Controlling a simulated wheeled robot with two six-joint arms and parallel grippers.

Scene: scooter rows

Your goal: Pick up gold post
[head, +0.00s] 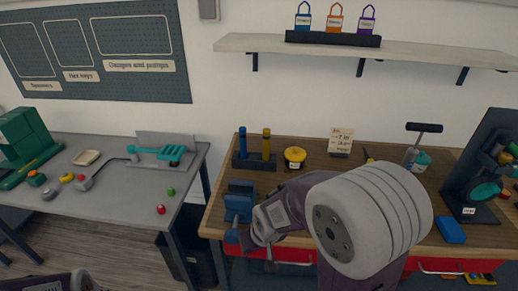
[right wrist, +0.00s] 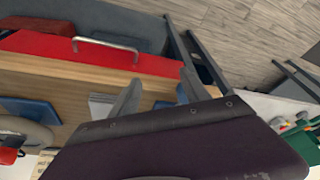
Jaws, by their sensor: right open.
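The gold post (head: 266,143) stands upright at the back of the wooden bench, in a dark holder (head: 254,163) beside a blue post (head: 242,142). My right gripper (head: 258,252) is near the bench's front edge, in front of and below the holder, well apart from the gold post. In the right wrist view its two fingers (right wrist: 160,92) are spread with nothing between them. I cannot make out the gold post in that view. Only a purple part of my left arm shows at the bottom left of the head view; its fingers are out of frame.
A blue vise (head: 238,205) stands on the bench between my right gripper and the holder. A yellow tape-like roll (head: 295,157) and a note card (head: 341,141) are right of the holder. A shelf (head: 440,57) hangs above. A grey table (head: 120,190) stands left across a gap.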

